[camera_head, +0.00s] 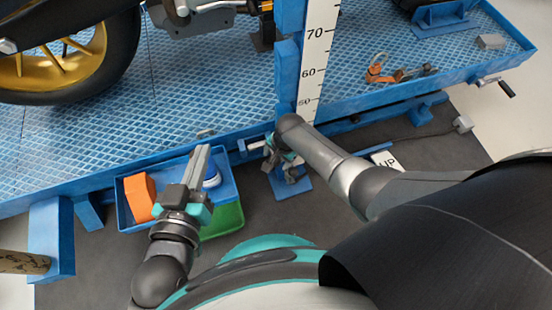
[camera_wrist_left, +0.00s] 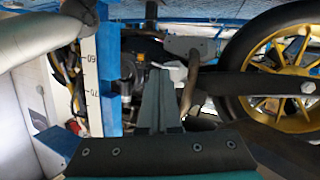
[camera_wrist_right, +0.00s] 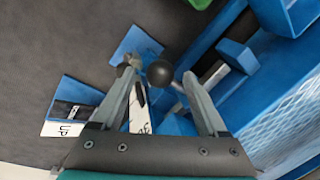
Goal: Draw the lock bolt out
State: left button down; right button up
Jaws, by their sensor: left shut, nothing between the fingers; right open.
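A black ball knob (camera_wrist_right: 160,73) on a short metal rod shows in the right wrist view; it looks like the handle of the lock bolt. My right gripper (camera_wrist_right: 157,80) is open, with a finger on each side of the knob; whether either touches it I cannot tell. In the head view my right gripper (camera_head: 284,165) is beneath the lift's front edge, partly hidden by its own wrist, and the knob cannot be made out. My left gripper (camera_head: 201,155) is shut and empty over the blue tray; its closed fingers (camera_wrist_left: 157,85) also show in the left wrist view.
The blue tray (camera_head: 128,205) holds an orange block (camera_head: 140,197); a green bin (camera_head: 224,220) is below it. The blue lift platform (camera_head: 180,120) carries a motorcycle (camera_head: 75,60). The upright scale (camera_head: 312,60) stands by my right arm. An UP pedal (camera_head: 385,160) is on the floor.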

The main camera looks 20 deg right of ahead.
pick_arm(q)
jog(key=shift+s+d+r+t+b, duration=0.3)
jog(key=shift+d+r+t, duration=0.1)
jog(key=shift+t, duration=0.3)
pick_arm(e)
jog(key=shift+a+f, duration=0.1)
jog(key=shift+f, duration=0.35)
grip_shut()
dwell(0.8)
